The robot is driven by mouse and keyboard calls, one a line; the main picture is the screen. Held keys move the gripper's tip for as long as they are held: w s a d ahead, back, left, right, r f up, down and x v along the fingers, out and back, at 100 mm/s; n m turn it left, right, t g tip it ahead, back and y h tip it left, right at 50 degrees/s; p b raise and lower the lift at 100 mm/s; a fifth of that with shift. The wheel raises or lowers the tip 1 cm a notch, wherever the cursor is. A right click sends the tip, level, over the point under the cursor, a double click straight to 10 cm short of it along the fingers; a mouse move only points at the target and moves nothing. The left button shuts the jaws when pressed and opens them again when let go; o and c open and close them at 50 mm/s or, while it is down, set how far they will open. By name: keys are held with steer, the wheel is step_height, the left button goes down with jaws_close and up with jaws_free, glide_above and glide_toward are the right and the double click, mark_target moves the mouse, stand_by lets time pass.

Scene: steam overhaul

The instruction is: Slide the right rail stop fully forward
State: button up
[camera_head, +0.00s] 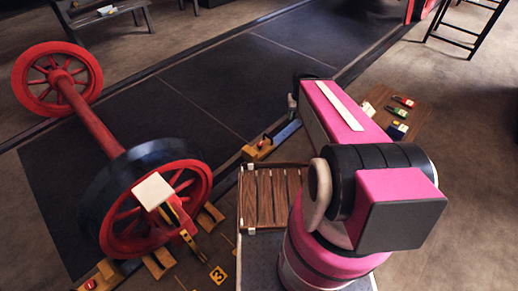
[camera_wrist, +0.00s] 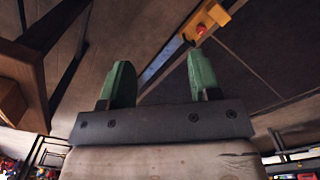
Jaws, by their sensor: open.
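The right rail stop (camera_head: 258,149) is a yellow block with a red knob. It sits on the rail to the right of the near red wheel (camera_head: 130,225). It also shows in the wrist view (camera_wrist: 208,20), at the top, beyond my fingertips. A bluish rail strip (camera_head: 287,131) runs from it to the upper right. A second yellow stop with a red knob (camera_head: 97,280) is at the bottom left. My gripper (camera_wrist: 161,78) has two green fingers, spread and empty, apart from the stop. In the head view my arm mostly hides my gripper.
A slatted wooden crate (camera_head: 264,205) stands just below the right stop. A wooden table (camera_head: 415,117) with several small coloured items is behind my arm. A red wheelset spans the left, with yellow chocks beside its near wheel. The dark floor strip beyond is clear.

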steer(key=w+a+f+n, duration=0.1)
steer(key=w+f, duration=0.3)
steer(key=w, duration=0.1)
steer(key=w+a+f+n, duration=0.1)
steer(key=w+f, duration=0.4)
steer(key=w+a+f+n, duration=0.1)
steer(key=w+f, duration=0.3)
steer(key=w, duration=0.1)
steer(key=shift+a+f+n+t+h, duration=0.25)
steer(key=shift+n+t+h, duration=0.05)
steer(key=shift+h, duration=0.1)
steer(key=shift+c, duration=0.8)
steer(key=n+t, duration=0.1)
steer(key=n, duration=0.4)
glide_above(269, 137)
steer(key=s+a, duration=0.1)
steer(key=a, duration=0.1)
step_height(269, 137, down, 21)
steer(key=shift+h, duration=0.4)
steer(key=f, duration=0.3)
steer(key=w+d+f, duration=0.1)
steer(key=f, duration=0.6)
steer(key=shift+w+d+f, duration=0.15)
steer(key=shift+d+f, duration=0.1)
steer(key=shift+d, duration=0.15)
jaws_close()
